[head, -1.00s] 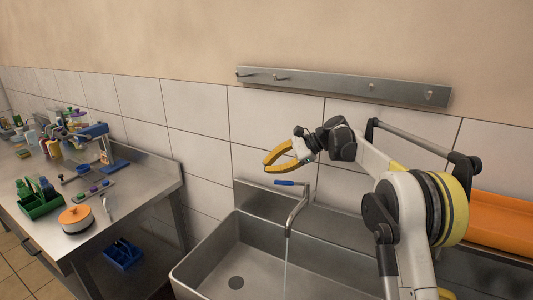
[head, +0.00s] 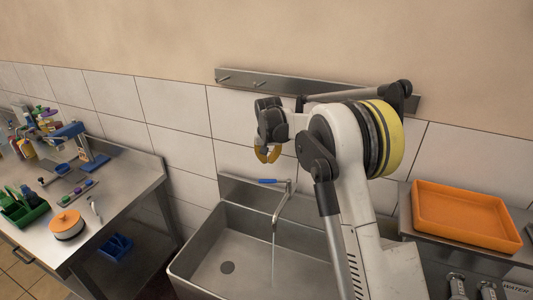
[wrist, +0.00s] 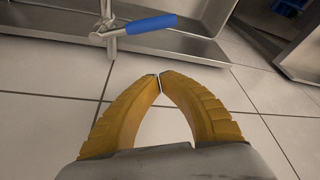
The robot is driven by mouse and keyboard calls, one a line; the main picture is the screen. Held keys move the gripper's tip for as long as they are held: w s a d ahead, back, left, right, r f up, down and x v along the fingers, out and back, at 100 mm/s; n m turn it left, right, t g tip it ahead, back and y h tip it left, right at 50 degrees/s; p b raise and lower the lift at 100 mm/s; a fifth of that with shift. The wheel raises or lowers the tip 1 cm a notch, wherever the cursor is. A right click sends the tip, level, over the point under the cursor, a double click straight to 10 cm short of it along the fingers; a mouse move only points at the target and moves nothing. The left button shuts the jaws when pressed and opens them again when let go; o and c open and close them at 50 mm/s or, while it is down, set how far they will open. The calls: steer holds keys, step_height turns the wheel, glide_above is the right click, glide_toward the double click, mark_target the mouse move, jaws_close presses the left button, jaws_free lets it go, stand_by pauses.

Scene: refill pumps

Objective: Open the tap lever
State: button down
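The tap (head: 283,205) stands at the back of the steel sink, and a thin stream of water (head: 274,248) runs from its spout. Its blue lever (head: 266,181) points left in the head view. In the wrist view the blue lever (wrist: 151,24) lies near the top, beyond my fingertips and apart from them. My gripper (head: 267,160) hangs above the lever near the tiled wall, its yellow fingers partly hidden by my wrist. In the wrist view my gripper (wrist: 159,75) has its fingertips together with nothing between them.
The sink basin (head: 215,255) is empty apart from the water. A steel hook rail (head: 330,88) is on the wall behind my arm. An orange tray (head: 465,215) stands at the right. A steel workbench (head: 125,185) with a pump, bottles and an orange-lidded pot (head: 67,225) is at the left.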

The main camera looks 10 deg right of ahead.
mark_target(275, 181)
steer(key=s+f, duration=0.1)
steer(key=f, duration=0.1)
steer(key=s+f, duration=0.1)
steer(key=f, duration=0.1)
steer(key=shift+s+a, duration=0.25)
steer(key=shift+s, duration=0.05)
